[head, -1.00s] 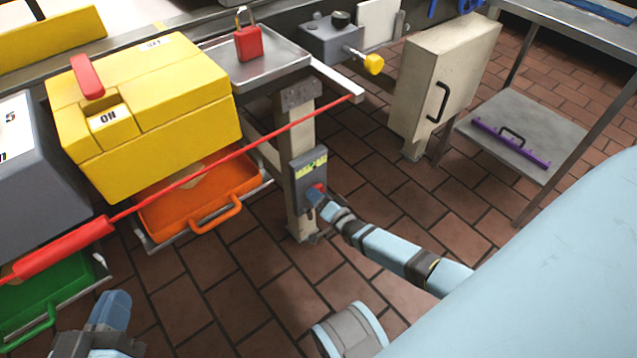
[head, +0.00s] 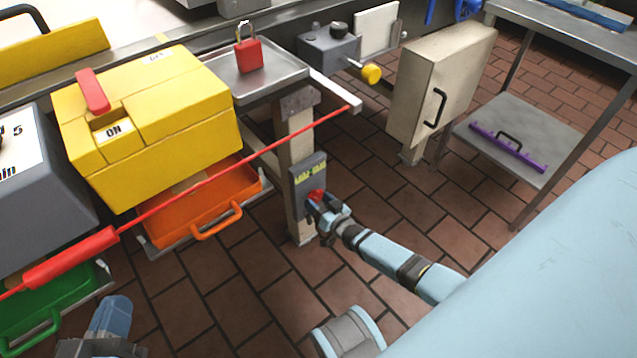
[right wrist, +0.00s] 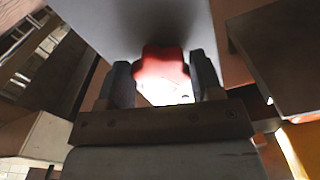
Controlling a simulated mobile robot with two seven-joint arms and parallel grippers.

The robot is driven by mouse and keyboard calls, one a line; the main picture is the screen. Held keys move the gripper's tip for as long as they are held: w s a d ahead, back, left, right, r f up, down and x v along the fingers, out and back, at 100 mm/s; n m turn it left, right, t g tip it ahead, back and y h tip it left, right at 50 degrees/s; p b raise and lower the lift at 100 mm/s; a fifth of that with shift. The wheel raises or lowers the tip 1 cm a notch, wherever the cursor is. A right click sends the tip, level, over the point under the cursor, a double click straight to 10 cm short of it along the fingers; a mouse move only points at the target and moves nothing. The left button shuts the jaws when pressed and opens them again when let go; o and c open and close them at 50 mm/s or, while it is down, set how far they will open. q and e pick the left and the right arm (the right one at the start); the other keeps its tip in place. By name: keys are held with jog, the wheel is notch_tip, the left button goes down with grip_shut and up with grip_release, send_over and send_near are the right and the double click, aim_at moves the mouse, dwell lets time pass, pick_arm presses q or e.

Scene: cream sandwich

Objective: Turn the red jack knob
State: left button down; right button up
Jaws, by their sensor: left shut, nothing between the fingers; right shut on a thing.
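The red jack knob (head: 315,195) is on the front of a small grey box (head: 308,172) fixed to a post. It shows as a lobed red knob (right wrist: 162,68) in the right wrist view. My right gripper (head: 318,203) is at the knob, with one finger on each side of it in the right wrist view (right wrist: 165,85). It is shut on the knob, and the fingers cover part of it in the head view. My left gripper (head: 112,312) is at the bottom left, shut and empty, away from the knob.
A yellow box (head: 150,120) with a red switch marked ON stands at left, above an orange tray (head: 225,213) and a green tray (head: 75,305). A beige cabinet (head: 440,85) stands right. Tiled floor is open around the post.

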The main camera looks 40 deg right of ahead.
dwell(0.4)
jog(key=o, duration=0.9)
jog(key=shift+s, duration=0.1)
pick_arm(q)
notch_tip(320, 180, up, 6)
jog(key=t+p, duration=0.2)
jog(key=p, duration=0.2)
jog(key=shift+a+r+n+t, duration=0.2)
jog(key=shift+a+n+t, duration=0.1)
jog(key=shift+t, duration=0.1)
pick_arm(e)
jog(key=s, duration=0.9)
jog(key=s+d, duration=0.1)
jog(key=s, duration=0.3)
jog(key=shift+s+d, duration=0.1)
jog(key=shift+s, duration=0.2)
pick_arm(q)
jog(key=shift+s, duration=0.1)
